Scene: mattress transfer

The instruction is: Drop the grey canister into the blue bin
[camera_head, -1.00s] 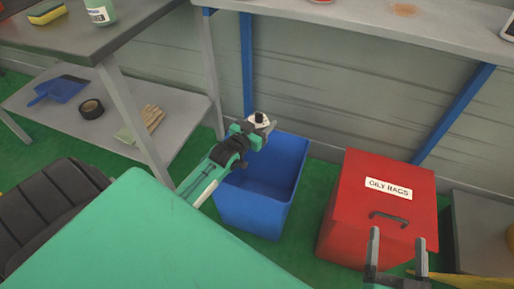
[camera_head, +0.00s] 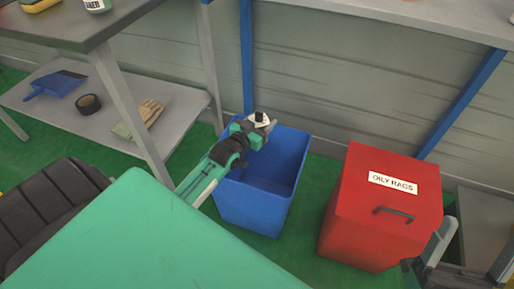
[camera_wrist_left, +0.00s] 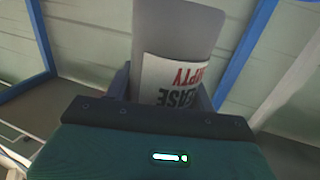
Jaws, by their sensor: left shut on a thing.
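The grey canister (camera_wrist_left: 178,40) fills the upper middle of the left wrist view, with a white label in red and black print. In the head view only a small pale part with a dark top (camera_head: 258,118) shows at the gripper's tip. My left gripper (camera_head: 262,124) is shut on the canister. It appears over the back left part of the blue bin (camera_head: 256,207), which stands open on the green floor. The height above the rim is hard to tell. My right gripper (camera_head: 472,252) is open and empty at the lower right, beside the red box.
A red box (camera_head: 352,221) labelled OILY RAGS stands right of the bin. A grey table (camera_head: 60,42) with a lower shelf (camera_head: 105,127) stands left, holding a blue dustpan (camera_head: 56,84), black tape (camera_head: 88,104) and gloves (camera_head: 146,114). A bench (camera_head: 380,22) runs behind.

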